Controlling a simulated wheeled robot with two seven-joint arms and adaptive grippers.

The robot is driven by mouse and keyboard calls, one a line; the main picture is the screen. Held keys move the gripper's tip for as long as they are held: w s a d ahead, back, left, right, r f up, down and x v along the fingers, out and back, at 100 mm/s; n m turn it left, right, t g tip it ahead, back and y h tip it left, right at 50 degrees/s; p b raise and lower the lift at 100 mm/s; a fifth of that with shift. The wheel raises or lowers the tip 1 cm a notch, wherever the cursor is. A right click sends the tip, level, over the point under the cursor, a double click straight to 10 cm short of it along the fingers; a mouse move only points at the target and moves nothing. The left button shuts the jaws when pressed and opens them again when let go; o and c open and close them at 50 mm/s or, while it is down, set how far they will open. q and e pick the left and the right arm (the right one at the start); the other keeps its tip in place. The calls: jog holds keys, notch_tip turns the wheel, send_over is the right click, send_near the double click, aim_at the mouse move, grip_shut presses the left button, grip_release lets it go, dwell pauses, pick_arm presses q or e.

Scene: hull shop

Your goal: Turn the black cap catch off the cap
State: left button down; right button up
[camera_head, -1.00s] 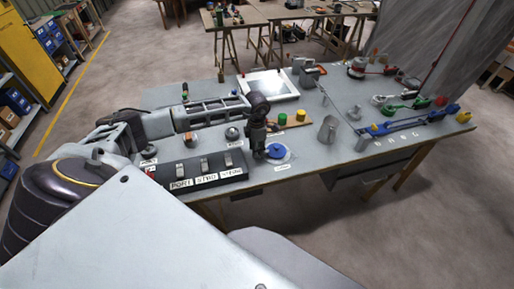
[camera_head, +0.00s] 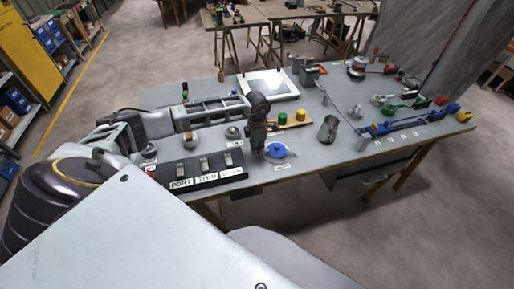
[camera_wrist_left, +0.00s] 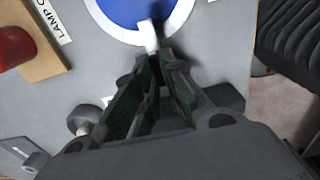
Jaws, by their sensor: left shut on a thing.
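The cap is a blue disc (camera_head: 278,150) with a white ring, set in the grey bench top near its front edge; its lower part also shows at the top of the left wrist view (camera_wrist_left: 128,10). My left gripper (camera_head: 262,153) points down at the cap's left side and hides part of it. In the left wrist view its fingertips (camera_wrist_left: 152,58) are close together at the ring. The black cap catch (camera_wrist_left: 158,32) shows as a dark, blurred piece at the fingertips, and the gripper is shut on it. A small white piece shows beside it. My right gripper is out of view.
A black switch panel (camera_head: 205,168) with several switches stands left of the cap. A wooden board (camera_head: 292,120) with green and yellow knobs lies behind it. A grey metal jug (camera_head: 328,128) stands to the right. The bench's front edge is close.

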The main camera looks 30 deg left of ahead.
pick_arm(q)
jog(key=shift+n, duration=0.3)
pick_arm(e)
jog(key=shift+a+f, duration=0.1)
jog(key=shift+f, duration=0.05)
pick_arm(q)
jog(key=shift+n, duration=0.5)
jog(key=shift+n+b, duration=0.35)
jog(key=shift+n, duration=0.35)
jog(key=n, duration=0.2)
jog(key=shift+d+n+b, duration=0.15)
jog(key=shift+n+b, duration=0.15)
jog(key=shift+n, duration=0.9)
jog(key=n, duration=0.2)
jog(key=shift+d+n, duration=0.15)
jog(key=shift+n, duration=0.25)
jog(key=shift+n+b, duration=0.35)
jog(key=shift+n, duration=0.75)
jog(key=shift+w+d+n, duration=0.1)
jog(key=shift+d+n, duration=0.05)
jog(key=shift+n, duration=2.45)
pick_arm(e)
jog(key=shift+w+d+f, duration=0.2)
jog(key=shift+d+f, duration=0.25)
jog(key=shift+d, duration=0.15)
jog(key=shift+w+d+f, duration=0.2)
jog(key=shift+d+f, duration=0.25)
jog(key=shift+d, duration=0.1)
